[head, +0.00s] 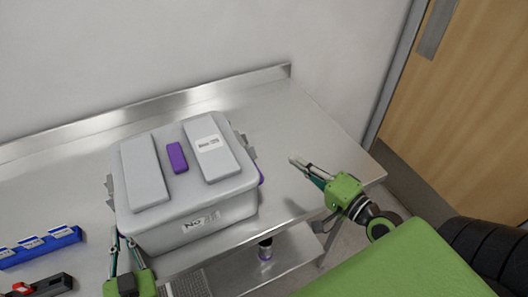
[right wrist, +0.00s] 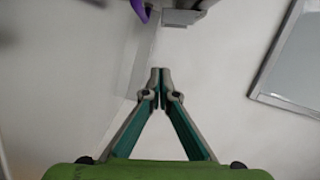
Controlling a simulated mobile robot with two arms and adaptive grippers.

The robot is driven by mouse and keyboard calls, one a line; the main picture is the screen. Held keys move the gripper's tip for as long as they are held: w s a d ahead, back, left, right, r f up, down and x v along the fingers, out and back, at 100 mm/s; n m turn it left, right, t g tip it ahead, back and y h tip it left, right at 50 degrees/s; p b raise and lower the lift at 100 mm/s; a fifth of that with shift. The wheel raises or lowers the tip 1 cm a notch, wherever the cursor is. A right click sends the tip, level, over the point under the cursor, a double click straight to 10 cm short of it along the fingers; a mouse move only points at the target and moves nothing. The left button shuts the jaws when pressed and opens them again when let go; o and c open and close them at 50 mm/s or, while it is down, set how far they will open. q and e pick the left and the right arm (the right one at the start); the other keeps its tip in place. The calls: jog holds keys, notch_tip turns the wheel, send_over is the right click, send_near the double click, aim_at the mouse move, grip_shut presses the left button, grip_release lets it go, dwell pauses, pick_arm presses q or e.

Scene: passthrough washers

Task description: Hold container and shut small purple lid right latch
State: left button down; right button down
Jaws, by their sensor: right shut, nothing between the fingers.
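The grey lidded container (head: 172,229) stands on the metal table. A small purple piece (head: 177,158) sits on top of its lid, between two raised grey panels. A grey latch (head: 248,146) sticks out at its right side, and a purple part (head: 261,175) shows below it. The right wrist view shows a purple part (right wrist: 139,9) and a grey latch-like part (right wrist: 182,17) at the top edge. My right gripper (head: 293,160) is shut and empty, to the right of the container and apart from it. My left gripper (head: 122,235) is by the container's front left corner; its grip is unclear.
A blue rack (head: 42,248) and a dark red-marked tool (head: 42,286) lie at the left. A dark bottle (head: 265,249) stands on the lower shelf. The tabletop right of the container is clear. A raised metal edge (head: 150,108) runs along the back wall.

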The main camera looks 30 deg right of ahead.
jog(key=shift+w+a+f, duration=0.2)
jog(key=shift+w+a, duration=0.75)
jog(key=shift+w, duration=0.4)
jog(key=shift+w+a+f, duration=0.2)
jog(key=shift+w+a, duration=0.75)
jog(key=shift+w, duration=0.45)
jog(key=shift+w+a+f, duration=0.2)
jog(key=shift+w+a, duration=0.75)
jog(key=shift+w, duration=0.4)
jog(key=shift+a+f, duration=0.65)
jog(key=shift+a, duration=0.1)
jog(key=shift+d, duration=0.1)
